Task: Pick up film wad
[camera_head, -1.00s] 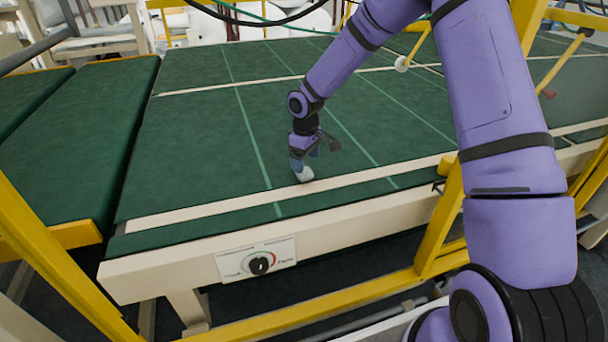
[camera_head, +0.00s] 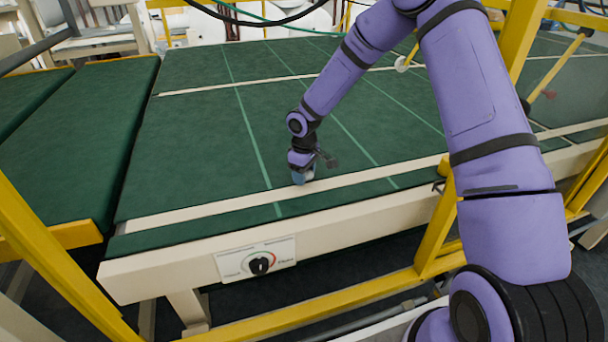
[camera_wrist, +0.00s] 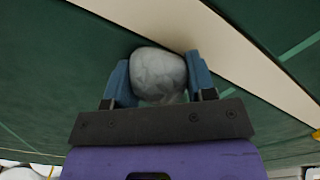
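The film wad (camera_wrist: 158,75) is a pale grey-white crumpled lump lying on the green conveyor belt (camera_head: 200,120), close to the cream strip along its near side. In the wrist view the wad sits between the two blue fingers of my gripper (camera_wrist: 160,78), with hardly any gap on either side. My gripper (camera_head: 303,177) points down at the belt in the head view and covers most of the wad there. The fingers look apart, one on each side of the wad; I cannot make out a firm squeeze.
A control panel with a black knob (camera_head: 260,264) is on the conveyor's front side. Yellow frame posts (camera_head: 440,220) stand at the near right and left. A second green belt (camera_head: 80,150) lies to the left. The belt around the wad is clear.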

